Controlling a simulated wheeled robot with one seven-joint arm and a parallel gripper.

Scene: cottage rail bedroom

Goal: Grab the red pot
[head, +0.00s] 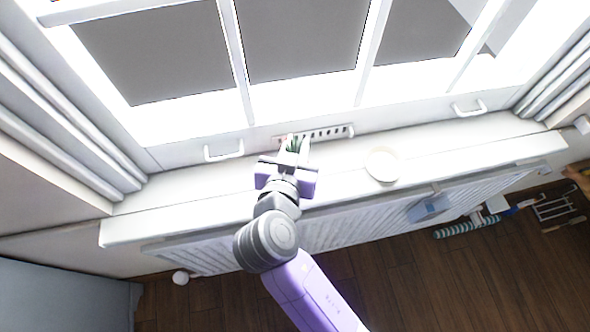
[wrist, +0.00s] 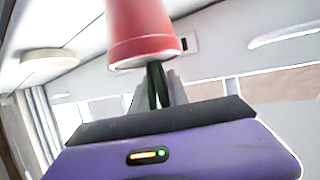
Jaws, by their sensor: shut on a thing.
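The red pot (wrist: 140,30) shows large at the top of the wrist view, with dark green stems (wrist: 157,85) running from it to between my fingers. My gripper (wrist: 160,88) is shut on these green stems, not on the pot's wall. In the head view my gripper (head: 293,148) is over the white window sill (head: 225,181), with a bit of green between its fingers. The pot is not visible in the head view; my gripper and wrist may hide it. I cannot tell whether the pot touches the sill.
A white round dish (head: 383,165) stands on the sill to the right of my gripper. The window frame with white handles (head: 223,150) is close behind. A radiator (head: 340,228) is below the sill's front edge. The sill left of my gripper is clear.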

